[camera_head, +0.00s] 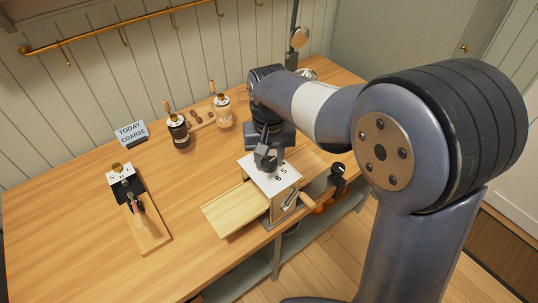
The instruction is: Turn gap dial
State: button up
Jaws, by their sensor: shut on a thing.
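A machine with a white numbered top plate (284,182) stands near the front edge of the table. Black digits show on the plate, with 6 and 5 the clearest. My gripper (265,166) points down over the plate's upper left part. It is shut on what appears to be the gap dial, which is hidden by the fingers. The dial's pointer and setting cannot be seen. A small sign (131,132) at the back left reads "TODAY COARSE".
A pale wooden board (233,208) slopes off the machine's left, and a wooden-handled crank (306,199) is on its right. A board-mounted tool (134,206) with a lettered plate lies left. The front left table is clear.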

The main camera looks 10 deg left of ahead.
aim_at(269, 161)
jog(key=n, duration=0.4)
jog(key=shift+r+n+p, duration=0.1)
jog(key=shift+n+p, duration=0.3)
dwell(0.4)
jog(key=o, duration=1)
notch_tip(269, 161, up, 11)
jog(key=shift+f, duration=0.15)
jog(key=shift+f, duration=0.1)
notch_tip(269, 161, down, 11)
jog(key=shift+r, duration=0.15)
jog(key=shift+r, duration=0.15)
dwell(0.4)
